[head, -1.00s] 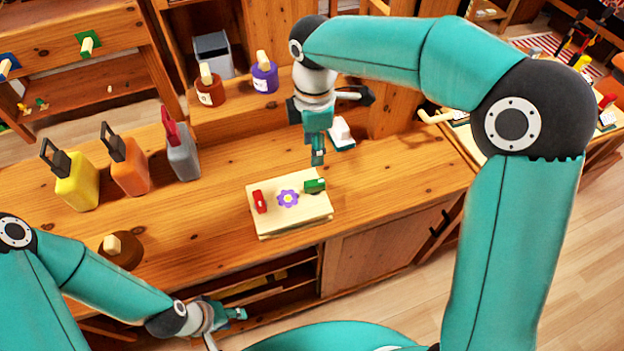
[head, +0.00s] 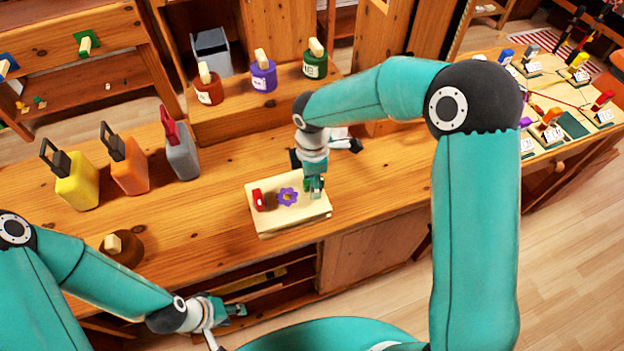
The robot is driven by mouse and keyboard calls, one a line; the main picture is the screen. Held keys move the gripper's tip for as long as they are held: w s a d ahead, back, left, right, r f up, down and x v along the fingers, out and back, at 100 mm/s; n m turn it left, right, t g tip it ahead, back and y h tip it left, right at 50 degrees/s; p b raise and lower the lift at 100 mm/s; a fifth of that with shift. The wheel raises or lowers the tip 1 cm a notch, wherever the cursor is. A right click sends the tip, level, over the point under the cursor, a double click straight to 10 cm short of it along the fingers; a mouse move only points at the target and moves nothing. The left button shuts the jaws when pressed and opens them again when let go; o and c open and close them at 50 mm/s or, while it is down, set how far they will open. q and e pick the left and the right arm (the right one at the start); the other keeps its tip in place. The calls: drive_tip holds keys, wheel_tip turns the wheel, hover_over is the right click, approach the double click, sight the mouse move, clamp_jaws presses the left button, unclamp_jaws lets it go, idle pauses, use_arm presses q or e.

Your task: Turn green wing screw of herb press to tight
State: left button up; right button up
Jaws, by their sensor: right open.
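The herb press (head: 285,221) is a pale wooden block lying on the workbench, with a purple flower (head: 287,196) in the middle of its top. A red wing screw (head: 258,199) stands at its left end. The green wing screw at its right end is largely hidden behind my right gripper (head: 314,190), which points down over it. The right gripper is open; whether its fingers touch the screw I cannot tell. My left gripper (head: 238,310) is low at the front left, in front of the bench and away from the press; its jaw gap is too small to judge.
Yellow (head: 76,183), orange (head: 128,170) and grey (head: 182,152) bottles stand left of the press. Brown (head: 209,90), purple (head: 263,76) and green (head: 315,66) jars stand on the raised shelf behind. A brown stoppered pot (head: 124,251) sits at the front left. The bench right of the press is clear.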

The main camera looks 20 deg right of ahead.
clamp_jaws()
idle(0.3)
